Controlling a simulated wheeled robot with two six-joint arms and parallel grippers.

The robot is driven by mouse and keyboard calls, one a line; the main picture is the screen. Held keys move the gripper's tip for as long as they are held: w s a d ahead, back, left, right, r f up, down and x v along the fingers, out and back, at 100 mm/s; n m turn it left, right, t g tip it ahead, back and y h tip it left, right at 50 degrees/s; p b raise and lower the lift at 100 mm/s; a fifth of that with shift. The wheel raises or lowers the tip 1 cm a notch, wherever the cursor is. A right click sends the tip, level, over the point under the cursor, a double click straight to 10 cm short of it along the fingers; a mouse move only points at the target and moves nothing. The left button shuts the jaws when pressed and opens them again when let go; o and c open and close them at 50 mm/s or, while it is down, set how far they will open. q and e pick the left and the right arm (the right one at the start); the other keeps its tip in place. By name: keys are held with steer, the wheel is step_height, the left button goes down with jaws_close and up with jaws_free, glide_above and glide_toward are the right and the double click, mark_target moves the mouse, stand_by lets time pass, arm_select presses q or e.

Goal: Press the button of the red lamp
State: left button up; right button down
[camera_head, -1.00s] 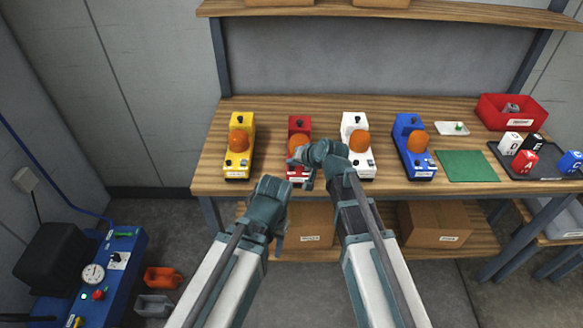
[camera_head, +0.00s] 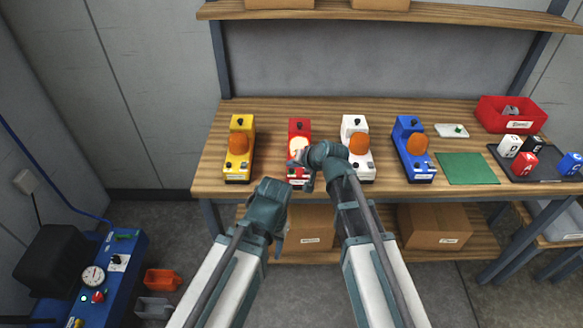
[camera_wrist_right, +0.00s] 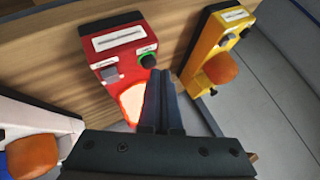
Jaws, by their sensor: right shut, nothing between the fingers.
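The red lamp (camera_head: 299,127) stands on the wooden table, second from the left. Its dome (camera_head: 299,147) glows pale and bright. In the right wrist view the red lamp (camera_wrist_right: 128,48) shows a white label, a grey switch (camera_wrist_right: 110,75) and a round green button (camera_wrist_right: 148,60). My right gripper (camera_head: 304,168) is at the front of the red lamp, shut and empty. In the wrist view its fingertips (camera_wrist_right: 160,74) are right at the green button; I cannot tell whether they touch it. My left gripper (camera_head: 279,232) hangs in front of the table edge; its fingers are unclear.
A yellow lamp (camera_head: 240,125) stands left of the red one; a white lamp (camera_head: 354,125) and a blue lamp (camera_head: 404,127) stand right, their domes orange. A green mat (camera_head: 466,168), red bin (camera_head: 510,112) and tray with letter cubes lie further right.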

mark_target(293, 175)
steer(key=shift+r, duration=0.3)
step_height(293, 175, up, 6)
steer(key=p, duration=0.6)
stand_by(0.3)
steer(key=shift+s, duration=0.15)
steer(key=s+d+f+n+g+h, duration=0.2)
steer(key=s, duration=0.6)
steer(key=s+d+f+n+g+h, duration=0.1)
steer(key=s+f+g+h, duration=0.1)
steer(key=s, duration=0.7)
steer(key=s+d+f+n+g+h, duration=0.2)
steer(key=s+g, duration=0.1)
steer(key=s, duration=0.5)
steer(key=shift+s+d+f+n+g+h, duration=0.2)
steer(key=shift+d+f+n+g+h, duration=0.1)
steer(key=shift+g+h, duration=0.1)
